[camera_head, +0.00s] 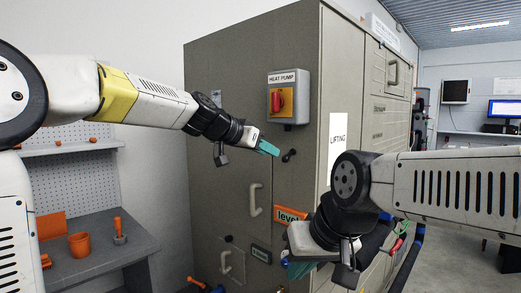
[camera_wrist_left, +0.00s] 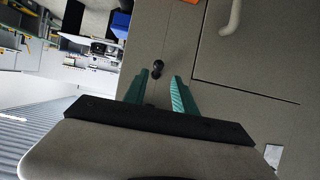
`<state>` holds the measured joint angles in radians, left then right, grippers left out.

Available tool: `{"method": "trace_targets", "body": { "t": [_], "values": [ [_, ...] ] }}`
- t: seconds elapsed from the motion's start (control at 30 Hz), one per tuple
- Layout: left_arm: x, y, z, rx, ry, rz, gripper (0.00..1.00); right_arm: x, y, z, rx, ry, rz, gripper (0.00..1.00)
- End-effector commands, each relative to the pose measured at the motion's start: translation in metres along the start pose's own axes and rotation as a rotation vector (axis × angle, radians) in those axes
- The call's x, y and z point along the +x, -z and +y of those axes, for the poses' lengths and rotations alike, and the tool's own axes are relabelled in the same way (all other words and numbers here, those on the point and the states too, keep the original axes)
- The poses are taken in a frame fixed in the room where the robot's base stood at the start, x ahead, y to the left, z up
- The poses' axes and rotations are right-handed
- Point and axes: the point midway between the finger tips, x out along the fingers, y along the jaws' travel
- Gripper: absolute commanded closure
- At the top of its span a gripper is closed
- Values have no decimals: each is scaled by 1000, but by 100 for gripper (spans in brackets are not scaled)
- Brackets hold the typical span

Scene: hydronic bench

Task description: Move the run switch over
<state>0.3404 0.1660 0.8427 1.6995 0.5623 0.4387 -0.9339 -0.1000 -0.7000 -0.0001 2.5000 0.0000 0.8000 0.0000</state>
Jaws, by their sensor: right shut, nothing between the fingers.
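A small black switch with a round knob (camera_head: 289,155) sticks out of the grey cabinet front, below the heat pump box. It also shows in the left wrist view (camera_wrist_left: 157,67), just beyond the fingertips and roughly in line with the gap between them. My left gripper (camera_head: 270,149) has teal fingers and points at the switch from the left. Its fingers (camera_wrist_left: 160,76) are apart with nothing between them. My right gripper (camera_head: 300,269) is low in front of the cabinet, shut and empty, partly hidden by its own wrist.
A grey box labelled HEAT PUMP (camera_head: 289,97) with a red rotary handle on yellow is above the switch. A pale door handle (camera_head: 255,200) and an orange level (camera_head: 291,214) are below. A shelf with orange cups (camera_head: 79,245) stands at the left.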

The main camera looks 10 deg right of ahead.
Motion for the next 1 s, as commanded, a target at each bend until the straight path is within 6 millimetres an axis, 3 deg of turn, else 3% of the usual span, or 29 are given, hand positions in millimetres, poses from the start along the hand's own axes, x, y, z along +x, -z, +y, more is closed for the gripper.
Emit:
{"method": "trace_targets", "body": {
  "t": [0.17,0.6,0.63,0.8,1.0],
  "values": [
    [15,1,1,1,-6,3,67,0,0,0,0,0,0,100],
    [80,0,3,3,-7,1,67,0,0,0,0,0,0,100],
    [82,1,2,3,-5,1,69,0,0,0,0,0,0,100],
    [79,0,0,2,-2,1,100,0,0,0,0,0,0,100],
    [78,2,1,3,-2,1,100,0,0,0,0,0,0,100]
  ]
}}
